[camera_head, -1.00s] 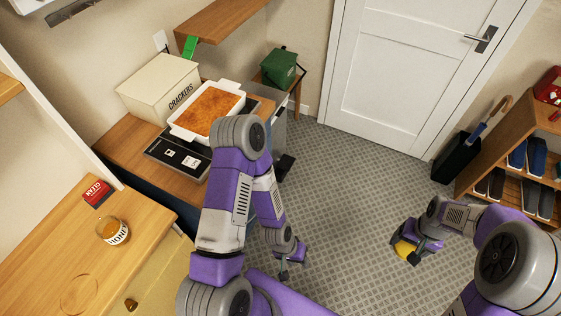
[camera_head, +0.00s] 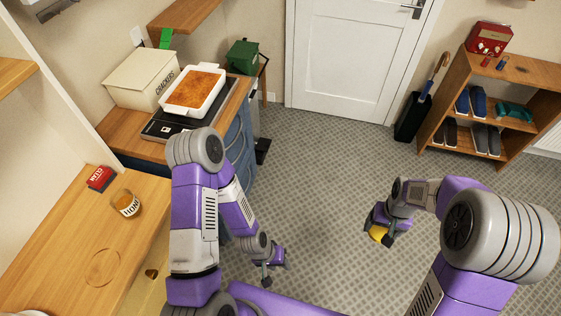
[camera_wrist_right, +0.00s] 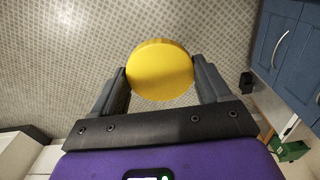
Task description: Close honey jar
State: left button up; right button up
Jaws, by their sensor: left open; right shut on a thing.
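The honey jar (camera_head: 126,203) stands upright on the wooden counter at the left in the head view. Its top looks open and a white label reading "HON" shows on its side. My right gripper (camera_head: 381,232) is shut on a round yellow lid (camera_wrist_right: 160,70), held in the air over the floor, far to the right of the jar. The lid also shows in the head view (camera_head: 378,233), partly hidden by the gripper. In the right wrist view the lid sits between both fingers (camera_wrist_right: 160,82). My left gripper (camera_head: 268,275) is open and empty, low and right of the counter.
A red box (camera_head: 100,178) lies just behind the jar. A round ring mark (camera_head: 102,267) is on the bare counter (camera_head: 60,270). A crackers box (camera_head: 140,78) and a baking dish (camera_head: 194,90) stand further back. A shoe shelf (camera_head: 493,100) is at the right; open floor (camera_head: 325,170) lies between.

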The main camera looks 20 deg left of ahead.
aim_at(123, 200)
jog(key=k, duration=0.5)
jog(key=u, duration=1.9)
